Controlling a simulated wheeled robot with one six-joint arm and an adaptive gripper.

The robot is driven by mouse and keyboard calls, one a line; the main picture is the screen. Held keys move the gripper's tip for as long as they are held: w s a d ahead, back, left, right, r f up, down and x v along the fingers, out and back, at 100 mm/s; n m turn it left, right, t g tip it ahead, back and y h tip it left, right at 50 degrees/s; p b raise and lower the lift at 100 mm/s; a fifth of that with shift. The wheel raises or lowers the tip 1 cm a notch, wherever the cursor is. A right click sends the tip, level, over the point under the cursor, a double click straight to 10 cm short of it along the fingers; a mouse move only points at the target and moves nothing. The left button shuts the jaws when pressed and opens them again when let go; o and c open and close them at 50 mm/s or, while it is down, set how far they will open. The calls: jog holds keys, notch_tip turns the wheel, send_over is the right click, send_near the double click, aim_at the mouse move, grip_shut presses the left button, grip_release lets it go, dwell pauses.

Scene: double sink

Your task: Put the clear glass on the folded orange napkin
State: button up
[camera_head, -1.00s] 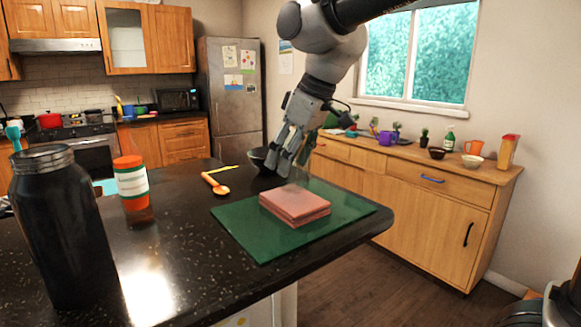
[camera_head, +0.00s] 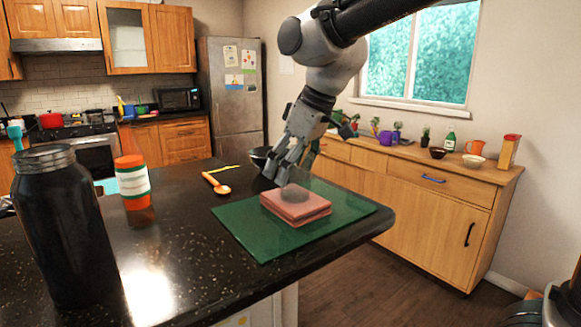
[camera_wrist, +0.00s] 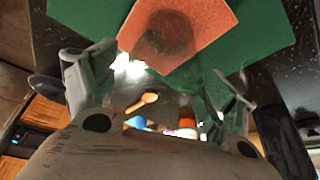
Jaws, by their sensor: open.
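The folded orange napkin (camera_head: 298,208) lies on a green mat near the counter's right end; it also shows at the top of the wrist view (camera_wrist: 212,22). The clear glass (camera_head: 295,192) is very faint; its round dark outline shows over the napkin's top, and in the wrist view (camera_wrist: 168,38) too. It looks to be on the napkin, but I cannot tell exact contact. My gripper (camera_head: 279,180) is open, beside the glass at the napkin's back left. In the wrist view its fingers (camera_wrist: 157,78) stand apart on either side of the see-through glass body.
The green mat (camera_head: 250,238) has bare room around the napkin. A dark bowl (camera_head: 259,155) is behind my gripper. An orange spoon (camera_head: 214,183), an orange bottle (camera_head: 134,190) and a large black jar (camera_head: 65,235) stand or lie to the left.

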jog(key=v, duration=1.2)
jog(key=s+d+f+m+t+h, duration=0.1)
jog(key=s+d+f+m, duration=0.15)
jog(key=d, duration=0.45)
jog(key=s+d+f+m, duration=0.1)
jog(key=d+f+m, duration=0.15)
jog(key=d, duration=0.45)
jog(key=s+d+f+m+t+h, duration=0.1)
jog(key=s+d+f+m, duration=0.15)
jog(key=d, duration=0.45)
jog(key=s+d+f+m+h, duration=0.1)
jog(key=s+d+f+m, duration=0.3)
jog(key=s+d+f, duration=0.4)
jog(key=shift+s+d+f+h, duration=0.3)
jog(key=shift+d+f+h, duration=0.1)
jog(key=shift+d, duration=0.1)
jog(key=shift+r, duration=0.1)
